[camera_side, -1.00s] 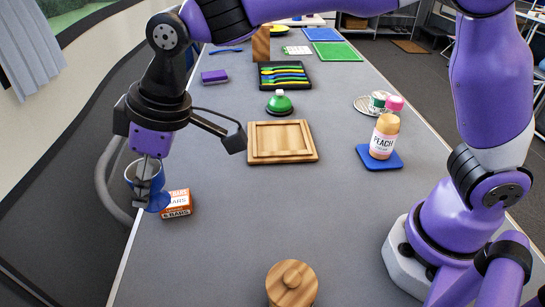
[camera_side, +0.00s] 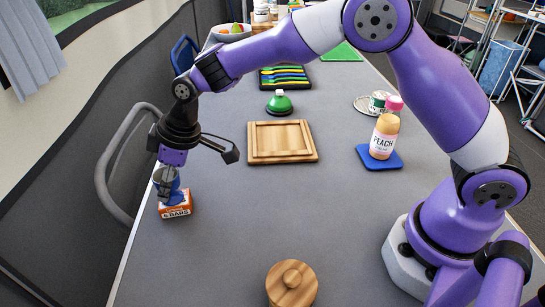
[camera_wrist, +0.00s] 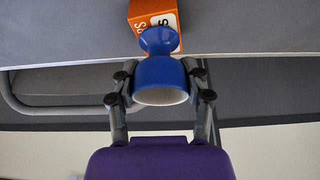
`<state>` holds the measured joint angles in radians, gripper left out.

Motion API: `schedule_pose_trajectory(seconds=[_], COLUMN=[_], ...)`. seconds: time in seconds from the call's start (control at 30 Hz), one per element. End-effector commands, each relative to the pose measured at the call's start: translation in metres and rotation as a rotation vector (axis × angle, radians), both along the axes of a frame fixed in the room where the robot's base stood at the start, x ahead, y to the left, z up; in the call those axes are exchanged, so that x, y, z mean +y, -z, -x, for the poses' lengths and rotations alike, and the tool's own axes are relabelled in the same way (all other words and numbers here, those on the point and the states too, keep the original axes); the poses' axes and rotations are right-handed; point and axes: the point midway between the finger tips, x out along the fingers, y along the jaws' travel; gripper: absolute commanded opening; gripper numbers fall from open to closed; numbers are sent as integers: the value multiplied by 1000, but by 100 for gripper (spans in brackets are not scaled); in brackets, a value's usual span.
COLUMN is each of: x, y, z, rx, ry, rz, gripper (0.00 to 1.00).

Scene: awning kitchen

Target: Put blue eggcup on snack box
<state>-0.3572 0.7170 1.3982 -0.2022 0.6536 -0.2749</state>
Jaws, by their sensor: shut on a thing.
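The blue eggcup (camera_wrist: 160,72) is held between the fingers of my gripper (camera_wrist: 160,88), with its white inner bowl facing the wrist camera. In the side view the eggcup (camera_side: 175,197) is partly hidden by my gripper (camera_side: 168,190). The orange and white snack box (camera_side: 175,211) lies on the grey table near its left edge. The eggcup is right above the box's top in the side view. In the wrist view its round foot overlaps the snack box (camera_wrist: 150,12). I cannot tell for sure whether foot and box touch.
A wooden tray (camera_side: 283,160) and a green-topped item (camera_side: 279,103) stand mid-table. A peach bottle (camera_side: 384,136) stands on a blue coaster (camera_side: 366,161) to the right. A round wooden lidded pot (camera_side: 291,286) is at the front. The table between box and tray is clear.

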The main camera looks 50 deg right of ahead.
Motion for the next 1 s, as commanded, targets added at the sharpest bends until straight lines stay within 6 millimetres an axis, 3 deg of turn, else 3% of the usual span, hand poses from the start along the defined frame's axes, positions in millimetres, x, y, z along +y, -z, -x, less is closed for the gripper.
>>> schedule_pose_trajectory(seconds=[0.17, 0.2, 0.23, 0.67, 0.77, 1.0], x=[0, 0, 0, 0, -2, -17], y=[3, 3, 3, 0, -10, -59], z=[0, 0, 0, 0, 2, 16], rx=[1, 1, 0, -1, -3, -6], ry=[0, 0, 0, 0, 0, 1], rz=[1, 1, 0, -1, -1, -1], gripper=[13, 69, 84, 85, 85, 85])
